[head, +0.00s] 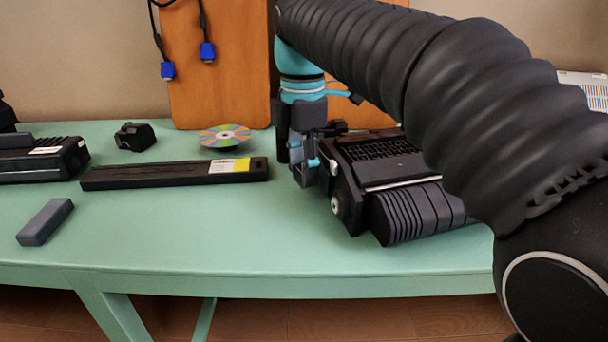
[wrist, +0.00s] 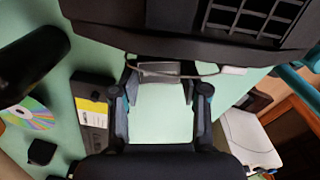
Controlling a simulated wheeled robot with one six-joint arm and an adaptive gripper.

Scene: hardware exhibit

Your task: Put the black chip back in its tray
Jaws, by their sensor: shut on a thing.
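My gripper (head: 306,174) points down at the left side of a black machine (head: 385,172) with a gridded top. In the wrist view my gripper (wrist: 160,78) has its fingers apart, with a small dark piece (wrist: 162,68) between the tips. The piece is mostly hidden, and I cannot tell for sure whether it is the black chip. The machine's edge and grid of openings (wrist: 250,18) lie just beyond the fingertips. I cannot tell whether the piece touches the machine. No separate tray can be made out with certainty.
A long black box (head: 170,174) with a yellow label, a disc (head: 225,136), a small black object (head: 135,136), a grey block (head: 45,222) and a black device (head: 45,158) lie on the green table (head: 200,235). Its front middle is clear.

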